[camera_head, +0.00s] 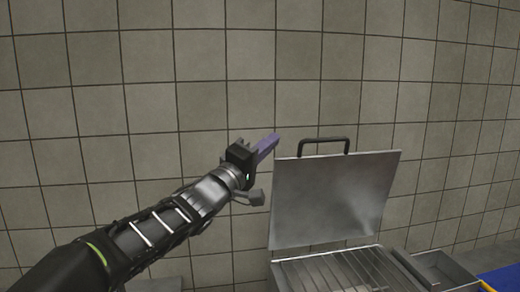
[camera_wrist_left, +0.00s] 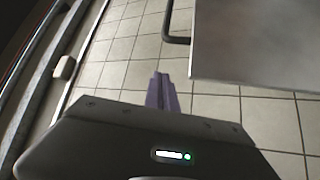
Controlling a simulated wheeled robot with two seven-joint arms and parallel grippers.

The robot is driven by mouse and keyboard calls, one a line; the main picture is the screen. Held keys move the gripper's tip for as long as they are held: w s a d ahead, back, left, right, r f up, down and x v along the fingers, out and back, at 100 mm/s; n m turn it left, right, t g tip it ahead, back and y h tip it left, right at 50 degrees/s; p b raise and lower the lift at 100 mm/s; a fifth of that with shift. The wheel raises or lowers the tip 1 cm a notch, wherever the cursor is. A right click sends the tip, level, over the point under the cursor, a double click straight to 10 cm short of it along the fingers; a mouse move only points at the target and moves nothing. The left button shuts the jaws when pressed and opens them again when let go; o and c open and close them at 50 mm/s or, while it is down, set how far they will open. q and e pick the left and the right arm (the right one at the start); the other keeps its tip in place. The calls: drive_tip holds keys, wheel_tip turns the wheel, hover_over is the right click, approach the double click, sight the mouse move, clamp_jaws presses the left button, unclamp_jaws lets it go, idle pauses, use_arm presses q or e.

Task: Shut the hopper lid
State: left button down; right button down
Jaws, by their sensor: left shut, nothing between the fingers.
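The hopper lid (camera_head: 330,198) is a flat metal panel standing raised at the back of the hopper (camera_head: 335,272), with a black bar handle (camera_head: 323,142) on its top edge. The hopper's open top shows a wire grid. My left gripper (camera_head: 275,139) has purple fingers and is shut and empty. It is beside the lid's top left corner, apart from the handle in the head view. In the left wrist view, the shut fingers (camera_wrist_left: 161,90) point forward, left of the lid (camera_wrist_left: 255,45) and below its handle (camera_wrist_left: 172,28). My right gripper is not in view.
A metal tray (camera_head: 440,268) adjoins the hopper on the right. A blue thing (camera_head: 502,280) with a yellow edge is at the lower right corner. A grey tiled wall (camera_head: 150,80) stands behind. The space above the lid looks free.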

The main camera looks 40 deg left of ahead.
use_arm(q)
drive_tip(key=w+d, duration=0.3)
drive_tip(key=shift+d+f, duration=0.2)
drive_tip(key=shift+d, duration=0.1)
drive_tip(key=shift+s, duration=0.1)
drive_tip(key=s+d+f+m+t+h+b, duration=0.2)
drive_tip(key=s+d+f+m+b, duration=0.3)
drive_tip(key=b, duration=1.1)
drive_tip(key=s+d+m+h, duration=0.1)
drive_tip(key=s+d, duration=0.2)
drive_tip(key=d, duration=0.1)
drive_tip(key=shift+s+d+f+h, duration=0.2)
drive_tip(key=shift+d+f+h, duration=0.1)
drive_tip(key=shift+h, duration=0.1)
drive_tip(key=shift+r, duration=0.15)
